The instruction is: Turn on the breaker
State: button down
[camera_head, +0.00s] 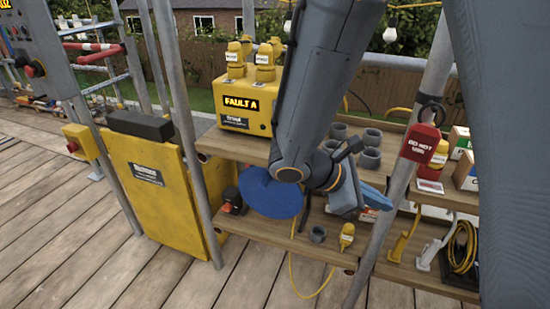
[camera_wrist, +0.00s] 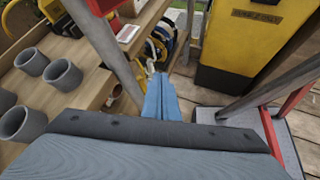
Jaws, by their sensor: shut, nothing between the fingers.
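A small black device with a red button (camera_head: 232,201) sits on the lower shelf; a yellow box with a red button (camera_head: 81,142) is at the left. My gripper (camera_head: 376,196) is at the shelf front, right of the yellow box and apart from it. In the wrist view its blue fingers (camera_wrist: 160,90) are together and empty.
Grey cups (camera_head: 371,146) stand on the upper shelf (camera_head: 240,147). A metal pole (camera_head: 390,205) with a red "DO NOT USE" tag (camera_head: 419,143) rises near my gripper. A yellow panel (camera_head: 150,190) stands left. The wooden deck (camera_head: 90,260) in front is clear.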

jog(key=w+a+f+n+t+h+b, duration=0.1)
jog(key=w+a+f+n+t+b, duration=0.1)
jog(key=w+a+n+t+b, duration=0.65)
jog(key=w+a+n+t+y, duration=0.2)
jog(key=w+a+n+t, duration=0.1)
jog(key=a, duration=0.6)
jog(key=w+a+n+t+y+b, duration=0.1)
jog(key=w+a+n+t, duration=0.3)
jog(key=a, duration=0.5)
jog(key=shift+w+a+f+t+y, duration=0.25)
jog(key=shift+w+t+y, duration=0.2)
jog(key=shift+t+y, duration=0.5)
jog(key=x, duration=1)
jog(key=shift+d, duration=0.1)
jog(key=shift+r, duration=0.1)
